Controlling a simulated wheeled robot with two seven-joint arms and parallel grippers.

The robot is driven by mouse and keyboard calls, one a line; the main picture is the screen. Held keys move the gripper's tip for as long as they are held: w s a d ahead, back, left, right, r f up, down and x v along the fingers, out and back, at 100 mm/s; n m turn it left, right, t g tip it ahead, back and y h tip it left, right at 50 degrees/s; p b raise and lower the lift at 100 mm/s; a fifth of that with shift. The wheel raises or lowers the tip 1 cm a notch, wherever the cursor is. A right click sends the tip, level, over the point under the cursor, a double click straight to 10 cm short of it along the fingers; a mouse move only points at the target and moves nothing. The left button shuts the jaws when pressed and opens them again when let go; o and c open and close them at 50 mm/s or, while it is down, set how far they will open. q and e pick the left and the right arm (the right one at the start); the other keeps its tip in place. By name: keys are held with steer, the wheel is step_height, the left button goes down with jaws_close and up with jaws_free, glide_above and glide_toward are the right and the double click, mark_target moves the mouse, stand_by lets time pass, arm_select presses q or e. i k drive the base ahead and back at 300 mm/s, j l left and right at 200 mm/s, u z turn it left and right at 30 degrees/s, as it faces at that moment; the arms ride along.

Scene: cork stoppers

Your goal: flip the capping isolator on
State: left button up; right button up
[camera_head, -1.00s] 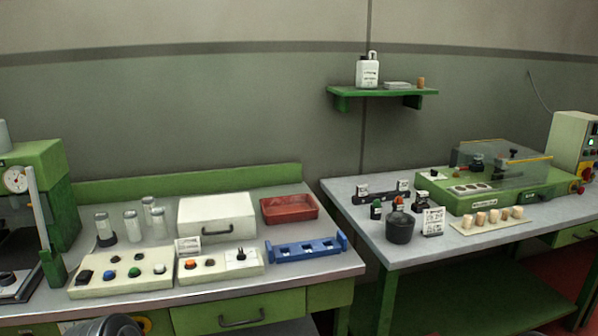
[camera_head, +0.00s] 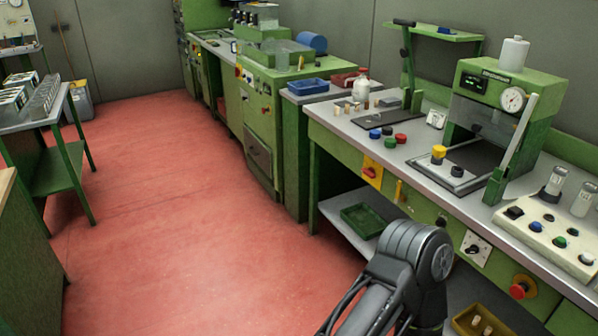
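On the green front of the bench, below the press, is a yellow plate with a red rotary handle (camera_head: 371,172). Further right on the same front is a white plate with a dark switch (camera_head: 476,248). A red push button on a yellow base (camera_head: 522,287) sits further right. No readable label tells me which one is the capping isolator. A grey link of my own arm rises from the bottom, in front of the bench. Neither of my grippers shows in the picture.
The green press with a round gauge (camera_head: 513,99) stands on the bench (camera_head: 330,118). A lower shelf holds a green tray (camera_head: 362,220). A yellow bin (camera_head: 478,320) is at the bottom. The red floor (camera_head: 180,200) is clear between the bench and the left table (camera_head: 45,117).

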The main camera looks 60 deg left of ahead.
mark_target(370, 173)
steer(key=u, duration=1.65)
steer(key=i+j, duration=0.3)
steer(key=i, duration=0.15)
steer(key=i+j, duration=0.3)
steer(key=i, duration=0.15)
steer(key=i+j+u, duration=0.1)
steer(key=i+j, duration=0.2)
steer(key=i, duration=0.15)
steer(key=i+j, duration=0.3)
steer(key=i, duration=0.15)
steer(key=i+j, duration=0.25)
steer(key=i, duration=0.2)
steer(key=j+u, duration=0.05)
